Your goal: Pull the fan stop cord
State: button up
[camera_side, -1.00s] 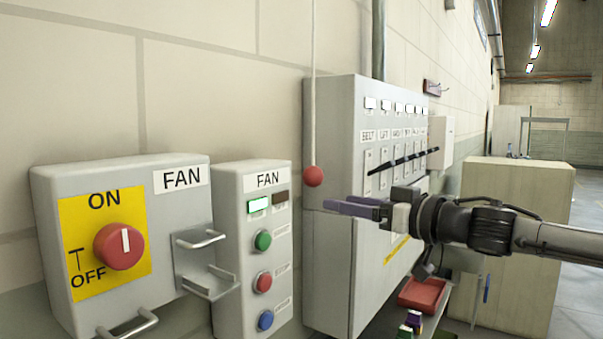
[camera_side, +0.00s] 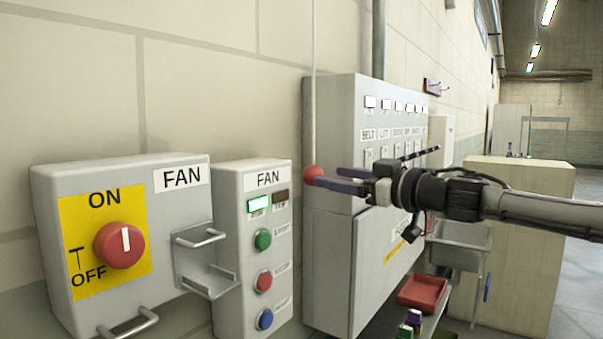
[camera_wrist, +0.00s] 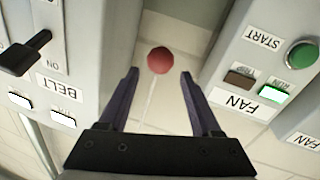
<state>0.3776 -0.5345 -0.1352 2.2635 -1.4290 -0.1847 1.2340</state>
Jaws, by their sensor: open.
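A white cord (camera_side: 314,70) hangs down from above in the side view and ends in a red ball (camera_side: 310,173). My gripper (camera_side: 326,178) is open, level with the ball, with its fingertips right at the ball's right side in the side view. In the wrist view the red ball (camera_wrist: 161,60) lies centred just beyond the fingertips of my gripper (camera_wrist: 159,72), with nothing held. The cord (camera_wrist: 151,100) runs between the two fingers there. Whether a finger touches the ball I cannot tell.
A FAN box (camera_side: 254,290) with green, red and blue buttons and a lit indicator stands left of the ball. An ON/OFF FAN switch box (camera_side: 180,240) is further left. A grey breaker cabinet (camera_side: 335,260) is close behind. A red tray (camera_side: 422,294) lies lower right.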

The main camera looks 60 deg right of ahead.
jog(key=shift+w+d, duration=0.3)
jog(key=shift+w, duration=1.3)
jog(key=shift+w+d, duration=0.35)
jog(key=shift+w, duration=1.25)
jog(key=shift+w+d, duration=0.3)
jog(key=shift+w, duration=1.3)
grip_shut()
jog(key=shift+f, duration=0.1)
